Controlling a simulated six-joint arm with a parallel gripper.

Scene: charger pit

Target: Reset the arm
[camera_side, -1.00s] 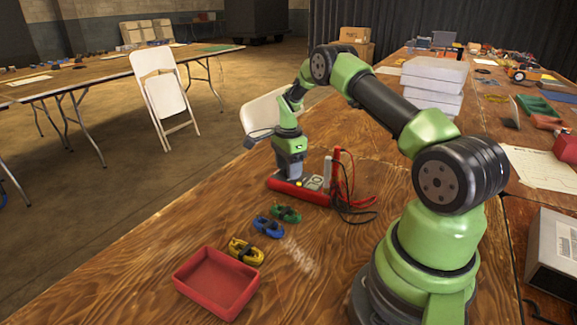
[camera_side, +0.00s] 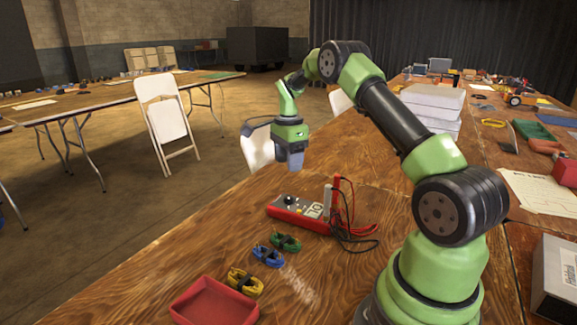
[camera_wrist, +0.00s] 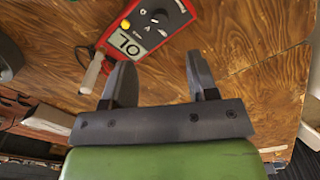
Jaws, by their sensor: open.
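My gripper (camera_side: 296,160) is raised in the air above the table, with nothing between its fingers. In the wrist view my gripper (camera_wrist: 163,82) shows two grey fingers spread apart. A red multimeter (camera_side: 300,211) with a dark dial lies on the wooden table below my gripper. In the wrist view the multimeter (camera_wrist: 140,28) lies beyond the fingertips, its display lit with characters that look like "OL". Probes and dark and red leads (camera_side: 350,218) stand at its right end.
Green (camera_side: 286,242), blue (camera_side: 268,256) and yellow (camera_side: 244,282) cable bundles lie in a row near a red tray (camera_side: 214,304). White boxes (camera_side: 432,105) are stacked farther back. A white folding chair (camera_side: 166,118) stands left of the table.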

